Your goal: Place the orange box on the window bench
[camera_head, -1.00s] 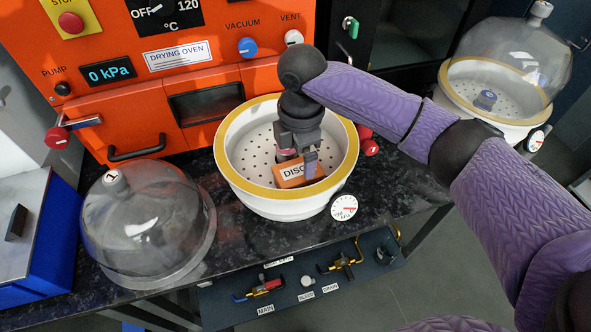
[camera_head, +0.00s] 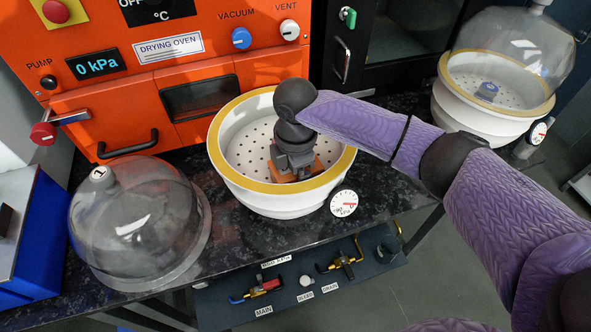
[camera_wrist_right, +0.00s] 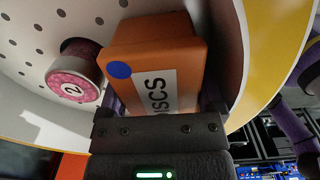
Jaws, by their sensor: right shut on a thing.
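The orange box (camera_head: 319,166) is inside the open white desiccator bowl (camera_head: 225,168), mostly hidden by my right gripper (camera_head: 293,170) in the head view. In the right wrist view the orange box (camera_wrist_right: 155,45) shows a blue dot and a white label reading "ISCS". My right gripper (camera_wrist_right: 160,125) is shut on it, the box between its fingers. I cannot tell whether the box touches the perforated plate. My left gripper is out of view. I cannot tell which surface is the window bench.
A pink jar numbered 2 (camera_wrist_right: 75,78) stands beside the box in the bowl. A glass dome lid (camera_head: 135,220) lies left of the bowl on the dark speckled bench (camera_head: 235,240). The orange drying oven (camera_head: 140,75) stands behind. A covered desiccator (camera_head: 495,85) stands at right.

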